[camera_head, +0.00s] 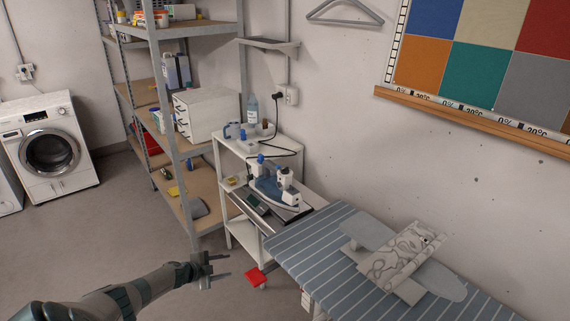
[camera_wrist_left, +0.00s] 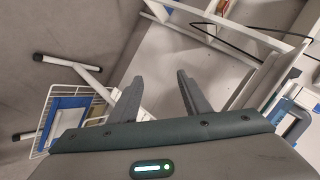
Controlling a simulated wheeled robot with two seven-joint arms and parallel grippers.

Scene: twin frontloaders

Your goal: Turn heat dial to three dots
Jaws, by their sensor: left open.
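A blue and white iron (camera_head: 272,190) sits on a dark and silver stand at the front of a small white shelf unit (camera_head: 238,228). Its heat dial and dot marks are too small to make out in the head view. My left gripper (camera_head: 224,267) is open and empty, low over the floor, left of the ironing board and below and in front of the iron, well apart from it. In the left wrist view, its two spread fingers (camera_wrist_left: 160,78) have nothing between them, with pale shelf surfaces behind. My right gripper is in neither view.
A striped ironing board (camera_head: 320,245) with a folded patterned cloth (camera_head: 400,255) fills the lower right. Metal shelving (camera_head: 165,120) stands behind the shelf unit. A black cable (camera_head: 277,115) runs from the wall socket. Open floor lies left. A wire basket (camera_wrist_left: 45,115) shows in the wrist view.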

